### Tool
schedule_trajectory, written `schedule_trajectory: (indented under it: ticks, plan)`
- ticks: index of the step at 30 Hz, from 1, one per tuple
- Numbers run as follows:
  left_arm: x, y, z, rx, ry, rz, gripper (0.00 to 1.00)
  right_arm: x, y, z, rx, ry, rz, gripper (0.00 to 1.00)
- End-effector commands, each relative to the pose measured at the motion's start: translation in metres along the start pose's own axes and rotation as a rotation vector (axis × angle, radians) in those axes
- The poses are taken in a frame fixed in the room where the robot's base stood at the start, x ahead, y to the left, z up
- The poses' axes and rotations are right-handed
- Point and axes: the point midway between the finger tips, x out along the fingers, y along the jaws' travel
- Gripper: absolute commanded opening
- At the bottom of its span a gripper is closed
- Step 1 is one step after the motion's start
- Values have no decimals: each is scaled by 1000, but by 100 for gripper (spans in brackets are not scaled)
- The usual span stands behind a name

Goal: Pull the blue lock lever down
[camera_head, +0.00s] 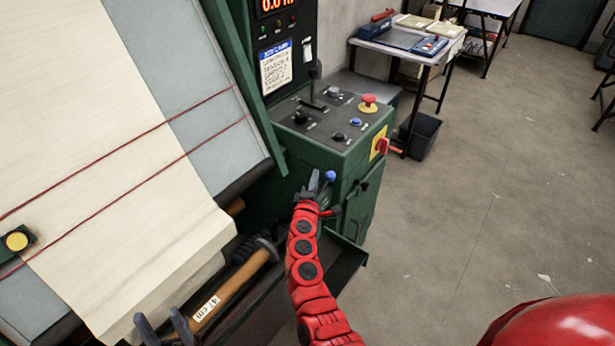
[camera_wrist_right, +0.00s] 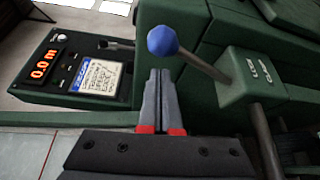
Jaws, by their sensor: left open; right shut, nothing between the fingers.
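The blue lock lever has a round blue knob (camera_head: 330,176) on the front side of the green machine in the head view. In the right wrist view the blue knob (camera_wrist_right: 162,40) sits at the end of a grey rod that runs to a green block (camera_wrist_right: 250,78). My right gripper (camera_head: 313,180) is shut and empty, just left of the knob. In the right wrist view its fingertips (camera_wrist_right: 160,72) lie just below the knob; I cannot tell whether they touch it. My left gripper (camera_head: 164,322) is open and empty at the bottom edge, near the orange roller.
The green machine's control panel (camera_head: 335,118) has knobs and a red button above the lever. Cream cloth (camera_head: 130,200) with red lines lies over the slanted bed. An orange roller (camera_head: 235,288) is below it.

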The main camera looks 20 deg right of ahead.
Motion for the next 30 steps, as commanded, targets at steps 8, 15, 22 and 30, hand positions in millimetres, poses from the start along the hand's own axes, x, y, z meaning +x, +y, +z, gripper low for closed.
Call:
schedule_trajectory:
  ticks: [8,15,22,30]
  plan:
    - [9,0,-1,0,-1,0,50,-5,2,16,0,-5,2,0]
    - [8,0,-1,0,0,0,50,-5,1,15,0,-3,2,0]
    - [-22,1,4,0,-1,0,50,-9,-16,23,69,-5,36,0]
    - [-33,2,6,0,0,0,50,-23,-26,49,119,-1,65,0]
